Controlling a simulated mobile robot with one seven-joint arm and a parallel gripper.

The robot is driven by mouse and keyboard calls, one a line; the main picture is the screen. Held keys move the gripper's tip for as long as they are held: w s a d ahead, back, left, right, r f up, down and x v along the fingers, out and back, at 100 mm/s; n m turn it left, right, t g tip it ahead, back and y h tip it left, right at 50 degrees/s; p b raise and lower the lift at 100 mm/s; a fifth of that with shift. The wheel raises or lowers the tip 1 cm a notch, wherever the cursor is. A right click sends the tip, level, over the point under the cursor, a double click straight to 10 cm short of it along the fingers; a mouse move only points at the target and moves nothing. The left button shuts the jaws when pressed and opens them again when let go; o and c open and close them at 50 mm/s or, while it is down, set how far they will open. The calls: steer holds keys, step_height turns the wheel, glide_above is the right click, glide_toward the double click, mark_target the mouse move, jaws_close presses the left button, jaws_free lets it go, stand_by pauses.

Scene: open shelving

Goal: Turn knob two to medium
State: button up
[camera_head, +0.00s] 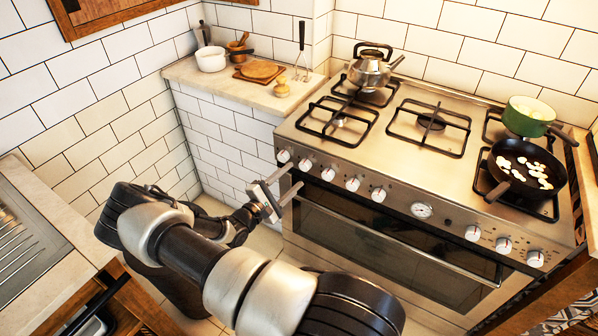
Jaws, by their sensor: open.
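The stove (345,150) has a row of white knobs along its front panel. Counting from the left, the first knob (283,155) is at the panel's left end and the second knob (305,164) is just right of it. A third knob (328,174) follows, and more continue to the right. The knobs' settings are too small to read. My gripper (289,183) is open and empty, in front of the stove's left end, with its two fingers pointing right. In the picture it is just below the first two knobs; I see no contact with a knob.
A round dial (421,210) sits mid-panel, above the oven door handle (385,240). A kettle (370,70), a green pot (527,117) and a black pan (520,170) stand on the hob. A counter (215,83) with kitchenware is left of the stove. Floor shows between the counters.

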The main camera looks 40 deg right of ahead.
mark_target(303, 168)
steer(key=shift+x, duration=2.3)
steer(key=shift+c, duration=0.2)
